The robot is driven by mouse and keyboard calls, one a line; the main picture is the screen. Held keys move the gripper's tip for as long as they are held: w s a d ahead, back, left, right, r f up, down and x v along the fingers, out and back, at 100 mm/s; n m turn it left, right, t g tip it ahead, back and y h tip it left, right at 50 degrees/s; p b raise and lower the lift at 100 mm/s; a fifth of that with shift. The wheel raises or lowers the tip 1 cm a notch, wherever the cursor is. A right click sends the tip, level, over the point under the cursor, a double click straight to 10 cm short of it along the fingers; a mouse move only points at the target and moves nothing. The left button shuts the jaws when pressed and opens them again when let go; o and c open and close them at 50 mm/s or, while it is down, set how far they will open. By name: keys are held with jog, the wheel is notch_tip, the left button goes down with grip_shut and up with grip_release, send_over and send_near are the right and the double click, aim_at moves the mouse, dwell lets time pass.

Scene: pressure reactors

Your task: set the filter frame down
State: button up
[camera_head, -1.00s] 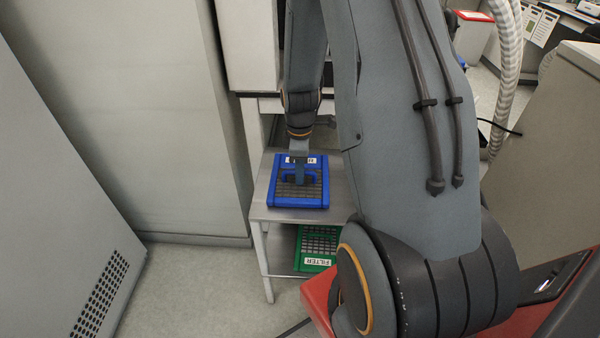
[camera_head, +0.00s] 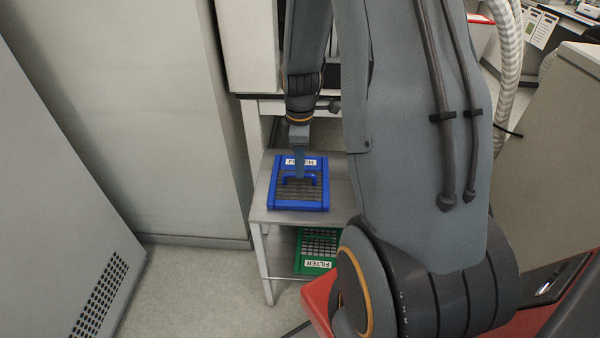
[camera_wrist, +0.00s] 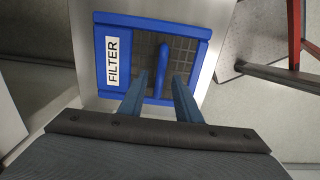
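The blue filter frame (camera_head: 298,203) lies flat on the top shelf of a metal stand (camera_head: 262,200). It has a grey grid, a raised blue handle and a white FILTER label. My gripper (camera_head: 299,172) is above the frame, near its handle. In the wrist view, my gripper (camera_wrist: 158,95) shows two blue fingers spread apart, with the handle (camera_wrist: 162,65) ahead of and between their tips. The fingers do not touch the handle there. The frame (camera_wrist: 115,25) rests on the shelf surface in that view too.
A green filter frame (camera_head: 317,250) lies on the stand's lower shelf. A white cabinet (camera_head: 250,50) stands behind the stand. A grey panel with a vent (camera_head: 95,295) is at the left. Bare floor (camera_head: 195,285) lies between the panel and the stand.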

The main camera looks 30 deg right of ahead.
notch_tip(320, 180, up, 7)
jog(key=s+a+r+m, duration=0.2)
jog(key=s+a+m, duration=0.3)
jog(key=s+a, duration=0.2)
jog(key=s+a+r+m, duration=0.2)
jog(key=s+a+m, duration=0.4)
jog(key=s+a, duration=0.1)
jog(key=shift+s+a+r, duration=0.25)
jog(key=shift+s+a, duration=0.1)
